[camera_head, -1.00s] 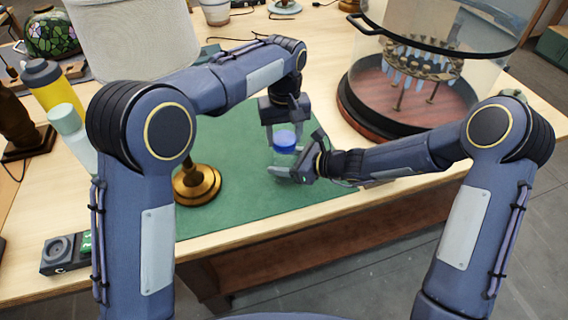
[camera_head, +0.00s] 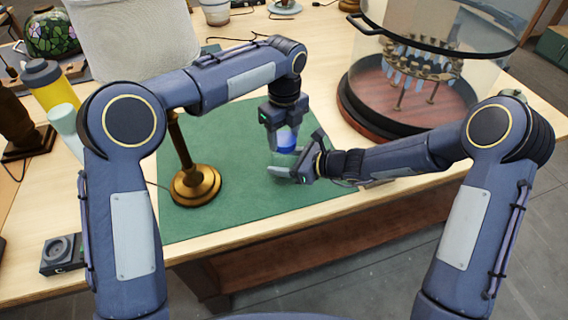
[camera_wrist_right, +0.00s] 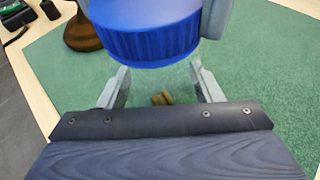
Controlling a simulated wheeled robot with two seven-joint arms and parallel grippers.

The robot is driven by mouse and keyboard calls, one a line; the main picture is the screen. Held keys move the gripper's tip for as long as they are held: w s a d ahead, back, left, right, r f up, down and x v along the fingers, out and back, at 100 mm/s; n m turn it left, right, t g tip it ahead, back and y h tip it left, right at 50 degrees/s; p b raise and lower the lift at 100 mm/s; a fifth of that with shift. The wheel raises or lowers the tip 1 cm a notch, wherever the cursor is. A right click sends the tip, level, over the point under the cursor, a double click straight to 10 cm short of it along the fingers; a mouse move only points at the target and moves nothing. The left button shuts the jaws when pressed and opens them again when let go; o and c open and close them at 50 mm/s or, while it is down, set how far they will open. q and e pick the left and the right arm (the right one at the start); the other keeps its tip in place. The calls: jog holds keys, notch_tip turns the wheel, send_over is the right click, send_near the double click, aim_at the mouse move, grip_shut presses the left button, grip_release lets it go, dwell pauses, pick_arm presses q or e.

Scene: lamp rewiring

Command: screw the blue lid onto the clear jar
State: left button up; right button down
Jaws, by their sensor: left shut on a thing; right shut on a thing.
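The blue lid (camera_head: 287,149) is under my left gripper (camera_head: 284,138), which points down and is shut on it. In the right wrist view the ribbed blue lid (camera_wrist_right: 150,38) fills the top middle, with a grey left finger against its right side. My right gripper (camera_head: 283,172) reaches in from the right, low over the green mat, shut on the clear jar. In the wrist view its two fingers stand either side of the see-through jar (camera_wrist_right: 160,82), directly below the lid. The jar is hard to make out, and whether the lid is fully seated cannot be told.
A brass lamp base (camera_head: 196,184) stands left on the green mat (camera_head: 235,215). A glass-walled display with a dark round base (camera_head: 400,120) stands right, near my right forearm. A pale lampshade (camera_head: 135,40) is at the back left. The mat's front is clear.

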pick_arm(q)
jog(key=o, duration=1.1)
jog(key=shift+o, duration=0.2)
notch_tip(320, 180, up, 12)
pick_arm(e)
jog(key=shift+c, duration=1.6)
grip_release()
pick_arm(q)
jog(key=shift+f, duration=0.2)
pick_arm(e)
jog(key=v, duration=0.8)
